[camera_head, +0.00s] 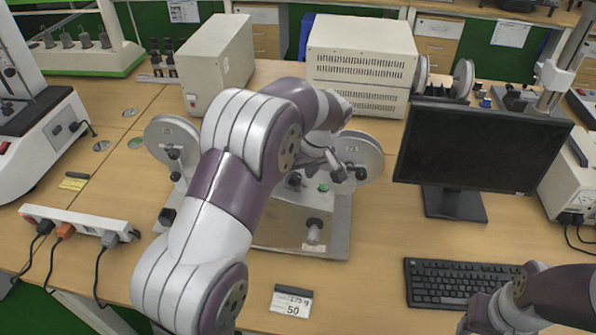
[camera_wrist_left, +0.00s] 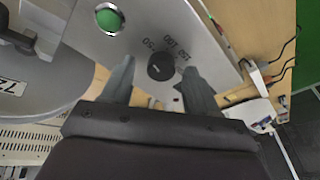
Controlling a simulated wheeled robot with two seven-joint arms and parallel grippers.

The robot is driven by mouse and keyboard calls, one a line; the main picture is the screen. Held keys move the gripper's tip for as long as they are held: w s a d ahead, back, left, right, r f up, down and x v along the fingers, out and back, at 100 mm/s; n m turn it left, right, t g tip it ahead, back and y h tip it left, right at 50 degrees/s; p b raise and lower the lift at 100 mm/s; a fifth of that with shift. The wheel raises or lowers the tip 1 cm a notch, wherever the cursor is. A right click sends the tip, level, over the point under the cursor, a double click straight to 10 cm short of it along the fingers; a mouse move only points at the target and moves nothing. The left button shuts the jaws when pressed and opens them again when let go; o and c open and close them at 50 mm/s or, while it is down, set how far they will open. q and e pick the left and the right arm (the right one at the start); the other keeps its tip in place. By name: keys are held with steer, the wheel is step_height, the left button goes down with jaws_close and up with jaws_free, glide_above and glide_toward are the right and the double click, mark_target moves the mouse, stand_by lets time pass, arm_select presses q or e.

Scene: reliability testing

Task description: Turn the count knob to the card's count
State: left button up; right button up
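The count knob (camera_wrist_left: 160,66) is a round black knob on a light panel, with marks 50, 100 and 150 around it in the left wrist view. Its pointer direction is too small to tell. My left gripper (camera_wrist_left: 158,86) is open, one finger on each side of the knob in the picture; I see no contact. In the head view the left gripper (camera_head: 336,168) is over the machine's panel, partly hidden by its own arm. The card (camera_head: 292,304) reads 50 and lies at the table's front. My right gripper (camera_head: 482,318) is at the lower right, its fingers unclear.
A green button (camera_wrist_left: 109,18) sits beside the knob. The machine (camera_head: 340,240) has large discs (camera_head: 360,157) on both sides. A monitor (camera_head: 480,147) and keyboard (camera_head: 455,283) stand right; a power strip (camera_head: 80,223) lies left. Beige boxes (camera_head: 362,62) stand behind.

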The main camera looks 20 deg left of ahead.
arm_select(q)
steer(key=p+v, duration=1.1)
steer(key=v, duration=0.1)
steer(key=shift+d+r, duration=0.2)
steer(key=shift+r, duration=0.05)
steer(key=shift+s, duration=0.1)
